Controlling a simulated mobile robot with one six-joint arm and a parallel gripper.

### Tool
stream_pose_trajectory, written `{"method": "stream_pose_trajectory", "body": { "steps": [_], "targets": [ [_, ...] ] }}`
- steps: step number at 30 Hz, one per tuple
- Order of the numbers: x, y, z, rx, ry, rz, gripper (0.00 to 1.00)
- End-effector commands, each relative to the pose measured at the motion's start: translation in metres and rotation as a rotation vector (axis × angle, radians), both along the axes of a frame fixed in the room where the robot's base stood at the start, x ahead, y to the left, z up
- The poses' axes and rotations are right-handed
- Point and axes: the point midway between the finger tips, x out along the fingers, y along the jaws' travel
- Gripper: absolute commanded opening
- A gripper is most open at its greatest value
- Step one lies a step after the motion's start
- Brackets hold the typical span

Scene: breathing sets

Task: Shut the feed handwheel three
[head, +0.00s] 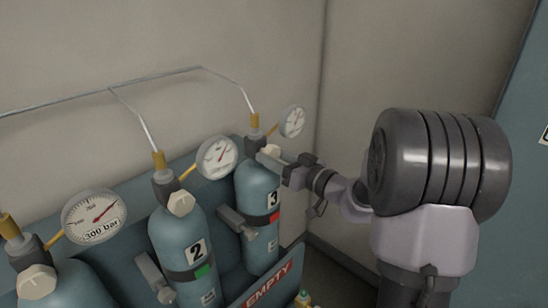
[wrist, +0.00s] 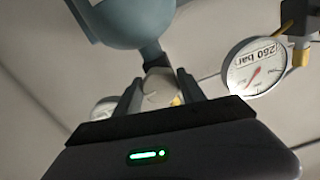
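Cylinder three (head: 258,190) is a blue bottle with a "3" label and a red tag, at the right end of the row. Its feed handwheel (head: 271,150) is a small cream knob on the dark valve at the top, partly covered by my fingers. My gripper (head: 278,158) reaches it from the right. In the wrist view the handwheel (wrist: 160,88) sits between the two fingers of my gripper (wrist: 159,85), which appear to touch it on both sides.
Cylinder two (head: 184,240), with a green tag, stands to the left, and another cylinder (head: 70,285) is further left. Gauges stand beside the valves; one gauge (wrist: 257,67) reads 260 bar. A thin pipe (head: 70,103) runs along the wall. An "EMPTY" sign (head: 268,284) is below.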

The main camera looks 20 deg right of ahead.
Motion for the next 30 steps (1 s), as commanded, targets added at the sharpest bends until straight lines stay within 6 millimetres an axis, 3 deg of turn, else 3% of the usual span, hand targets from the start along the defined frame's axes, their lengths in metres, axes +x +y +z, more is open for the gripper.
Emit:
{"method": "stream_pose_trajectory", "body": {
  "steps": [2,14,30],
  "targets": [
    [-0.0001,-0.0001,0.0,0.0,0.0,0.0,0.07],
    [-0.0006,0.0004,-0.003,0.089,0.036,-0.001,0.07],
    [-0.0014,0.0021,-0.0023,0.534,0.218,0.0,0.07]
  ]
}}
